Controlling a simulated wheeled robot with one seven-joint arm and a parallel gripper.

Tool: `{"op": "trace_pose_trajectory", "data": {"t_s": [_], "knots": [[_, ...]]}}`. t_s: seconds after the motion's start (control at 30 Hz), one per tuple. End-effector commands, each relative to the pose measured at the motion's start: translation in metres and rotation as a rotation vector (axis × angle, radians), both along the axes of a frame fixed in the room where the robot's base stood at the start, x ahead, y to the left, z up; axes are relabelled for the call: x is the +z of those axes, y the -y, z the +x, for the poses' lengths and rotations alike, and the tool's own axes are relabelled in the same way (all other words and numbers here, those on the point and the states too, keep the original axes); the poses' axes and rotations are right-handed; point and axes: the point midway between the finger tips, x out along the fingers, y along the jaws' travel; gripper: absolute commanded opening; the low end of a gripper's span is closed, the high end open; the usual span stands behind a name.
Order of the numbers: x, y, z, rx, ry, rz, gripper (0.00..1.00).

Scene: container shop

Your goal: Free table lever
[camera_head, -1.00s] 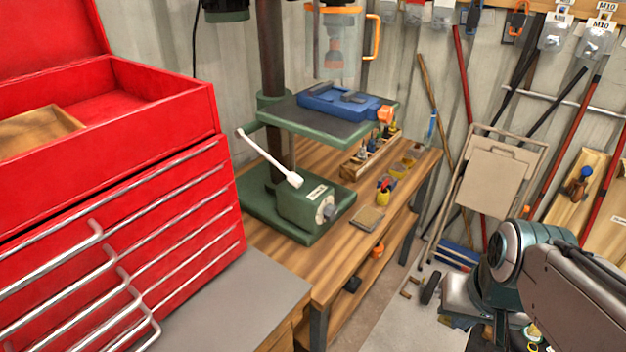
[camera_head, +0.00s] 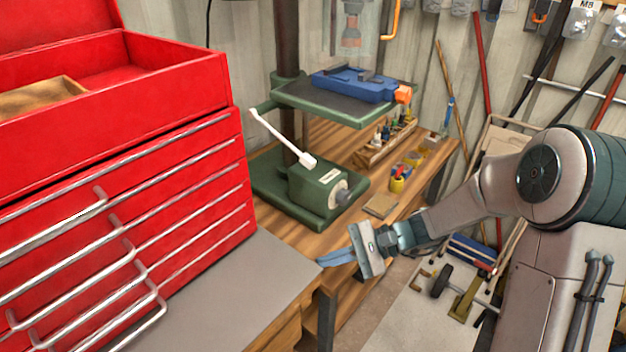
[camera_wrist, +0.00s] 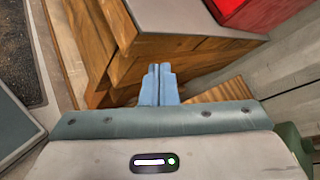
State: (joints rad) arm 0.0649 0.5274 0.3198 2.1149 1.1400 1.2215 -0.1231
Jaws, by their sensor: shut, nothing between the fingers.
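A drill press stands on the wooden bench. Its green-edged table (camera_head: 335,100) sits on a dark column, with a green stub (camera_head: 263,107) at the left. Below it a white lever (camera_head: 283,137) slants up and left from the green box (camera_head: 318,184) on the press base (camera_head: 290,208). I cannot tell from its look which part is the table lever. My gripper (camera_head: 324,260) is at the bench's front edge, in front of and below the press, apart from the lever. Its blue fingers are together and empty, as the wrist view (camera_wrist: 160,70) also shows. The lever is not seen in the wrist view.
A red tool chest (camera_head: 120,160) with chrome handles stands left on a grey-topped cabinet (camera_head: 225,290). A blue vise (camera_head: 355,85) lies on the press table. A tool rack (camera_head: 385,145) and a small tan block (camera_head: 380,206) are on the bench. Floor clutter lies at right.

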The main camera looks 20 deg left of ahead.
Motion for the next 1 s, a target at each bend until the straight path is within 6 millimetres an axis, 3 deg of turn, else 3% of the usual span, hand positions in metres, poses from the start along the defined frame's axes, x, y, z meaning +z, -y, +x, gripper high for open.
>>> {"op": "trace_pose_trajectory", "data": {"t_s": [0.13,0.27,0.4,0.6,1.0], "knots": [[-0.014,-0.027,0.023,-0.099,-0.166,0.178,0.00],[-0.008,-0.044,0.048,-0.235,-0.373,0.413,0.00],[-0.006,-0.043,0.082,-0.391,-0.559,0.650,0.00],[-0.011,-0.029,0.119,-0.559,-0.703,0.869,0.00],[-0.013,-0.023,0.130,-0.611,-0.739,0.931,0.00]]}}
